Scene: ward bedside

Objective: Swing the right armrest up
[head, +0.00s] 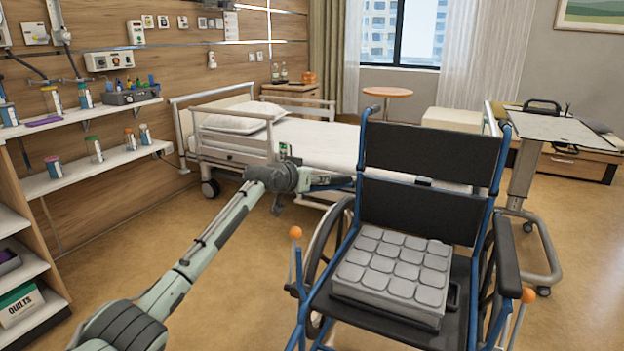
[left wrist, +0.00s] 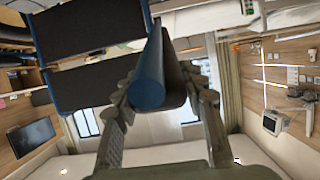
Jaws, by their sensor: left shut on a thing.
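The wheelchair (head: 435,158) faces me, with a black back and seat and a blue frame. Its right armrest (head: 335,184), on the picture's left, stands off the back post at mid-back height, clearly higher than the other armrest (head: 507,255), which lies down level. My left gripper (head: 303,182) is shut on the right armrest near its outer end. In the left wrist view, the blue bar and dark pad of this armrest (left wrist: 149,82) run between the two fingers of the gripper (left wrist: 162,90). My right gripper is in neither view.
A grey segmented cushion (head: 395,272) lies on the wheelchair seat. A bed (head: 335,145) stands behind the chair, and an overbed table (head: 550,127) is at right. Shelves (head: 85,180) line the left wall. The floor left of the chair is clear apart from my arm.

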